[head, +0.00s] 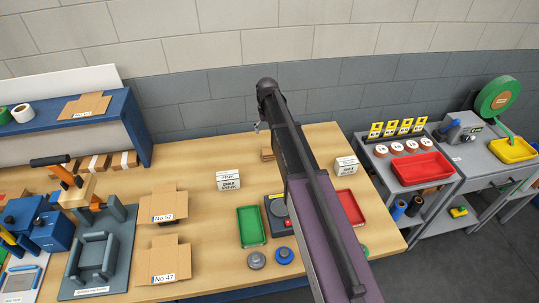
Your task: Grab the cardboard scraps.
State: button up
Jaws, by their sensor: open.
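A small tan piece (267,154), which may be the cardboard scraps, lies near the back of the wooden table, left of my arm. It is partly covered by the arm and too small to make out clearly. Two flat cardboard blanks, No 52 (163,202) and No 47 (165,262), lie on the table at the left. My gripper (258,127) is mostly hidden by my arm; only a small tip shows, above and apart from the tan piece. Nothing is seen held in it.
White labelled boxes (228,180) (346,166), a green tray (253,226) and a red tray (349,207) stand around my arm. A grey fixture (95,259) is at the left. A blue shelf (140,130) rises at the back left. Bare table lies behind the green tray.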

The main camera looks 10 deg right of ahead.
aim_at(268, 152)
jog(key=shift+f+b, duration=4.2)
jog(key=shift+f, duration=0.05)
jog(key=shift+f, duration=0.1)
jog(key=f+b, duration=0.3)
jog(key=shift+w+d+f+b, duration=0.2)
jog(key=shift+w+f+b, duration=0.05)
jog(key=shift+b, duration=0.05)
jog(key=shift+f+b, duration=0.75)
jog(key=shift+b, duration=0.05)
jog(key=c, duration=0.6)
